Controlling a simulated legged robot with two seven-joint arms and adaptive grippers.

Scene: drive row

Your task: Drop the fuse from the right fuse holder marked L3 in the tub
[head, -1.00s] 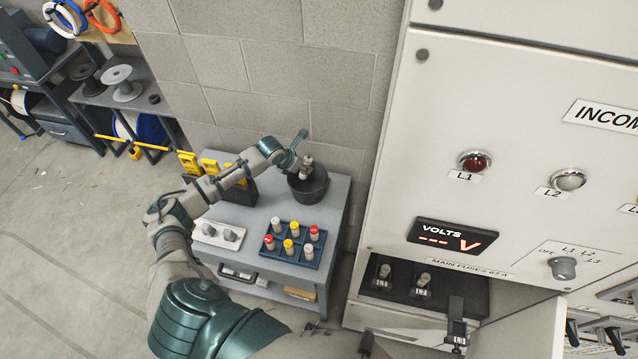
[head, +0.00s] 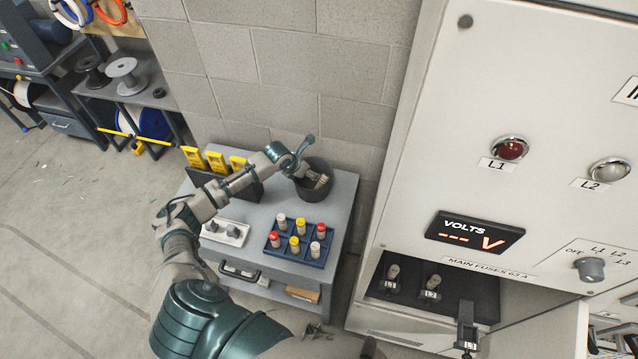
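The black tub (head: 325,165) stands at the back right corner of the grey cart. A pale fuse (head: 320,182) shows tilted inside the tub's mouth. My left gripper (head: 301,157) is at the tub's left rim with its fingers apart, and the fuse appears free of them. The L3 fuse holder (head: 467,325) is the rightmost in the main fuse recess, and no fuse shows in it. Two other fuse holders (head: 393,276) (head: 432,287) to its left hold fuses. My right gripper is not in view.
On the grey cart (head: 345,205), a blue tray (head: 300,256) holds several capped fuses. A white block (head: 236,239) with grey parts and a dark rack with yellow items (head: 216,162) stand left. The panel cabinet (head: 440,130) rises at right; a block wall is behind.

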